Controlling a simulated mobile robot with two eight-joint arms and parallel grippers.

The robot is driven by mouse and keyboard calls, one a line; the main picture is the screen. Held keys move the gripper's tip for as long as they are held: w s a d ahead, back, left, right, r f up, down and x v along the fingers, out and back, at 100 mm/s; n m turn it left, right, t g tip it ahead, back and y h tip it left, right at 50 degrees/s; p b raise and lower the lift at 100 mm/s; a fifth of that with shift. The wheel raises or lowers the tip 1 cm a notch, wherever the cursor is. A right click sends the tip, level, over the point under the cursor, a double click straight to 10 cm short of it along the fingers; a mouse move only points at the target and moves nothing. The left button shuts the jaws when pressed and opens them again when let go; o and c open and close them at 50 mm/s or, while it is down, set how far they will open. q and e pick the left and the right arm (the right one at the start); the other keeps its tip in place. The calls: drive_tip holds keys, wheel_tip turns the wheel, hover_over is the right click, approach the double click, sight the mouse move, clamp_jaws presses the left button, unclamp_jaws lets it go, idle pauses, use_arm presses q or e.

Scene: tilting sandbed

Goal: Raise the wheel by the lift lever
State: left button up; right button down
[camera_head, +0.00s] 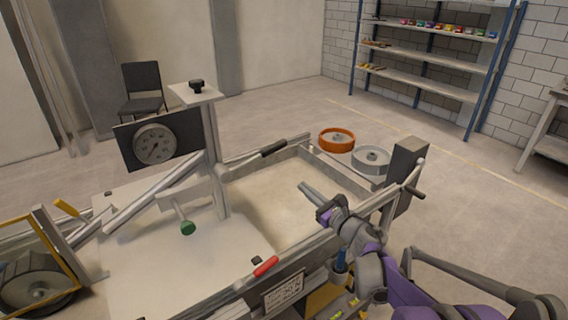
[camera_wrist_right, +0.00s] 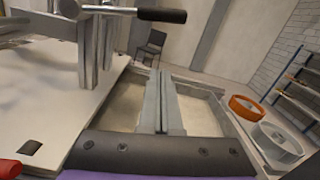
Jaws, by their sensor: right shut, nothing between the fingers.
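A dark ribbed wheel (camera_head: 38,285) sits at the lower left by a yellow frame. Several handles show, and I cannot tell which is the lift lever: a red grip (camera_head: 265,266) on the near edge, a green knob (camera_head: 187,227), a yellow handle (camera_head: 66,208) near the wheel, and a black grip (camera_head: 273,148) on the far side. The wrist view also shows the red grip (camera_wrist_right: 8,170) and the black grip (camera_wrist_right: 162,15). My right gripper (camera_head: 303,186) is shut and empty above the sandbed (camera_head: 255,190), apart from every handle; its fingers (camera_wrist_right: 160,78) show together. My left gripper is out of view.
A post with a dial gauge (camera_head: 154,145) stands left of the sandbed. An orange wheel (camera_head: 336,140) and a grey wheel (camera_head: 371,160) are beyond its right corner. A grey box (camera_head: 405,175) with a crank stands at the right. Shelves (camera_head: 425,60) line the back.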

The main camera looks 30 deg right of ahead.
use_arm(q)
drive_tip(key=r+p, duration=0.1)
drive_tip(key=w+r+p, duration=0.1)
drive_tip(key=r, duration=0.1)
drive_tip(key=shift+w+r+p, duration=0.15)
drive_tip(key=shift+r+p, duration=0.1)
drive_tip(key=shift+p, duration=0.1)
use_arm(e)
drive_tip(key=w+a+r, duration=0.1)
drive_tip(key=w+r, duration=0.3)
drive_tip(key=w, duration=0.6)
drive_tip(key=shift+w+a+r, duration=0.2)
drive_tip(key=shift+w+a, duration=0.15)
drive_tip(key=shift+w, duration=0.05)
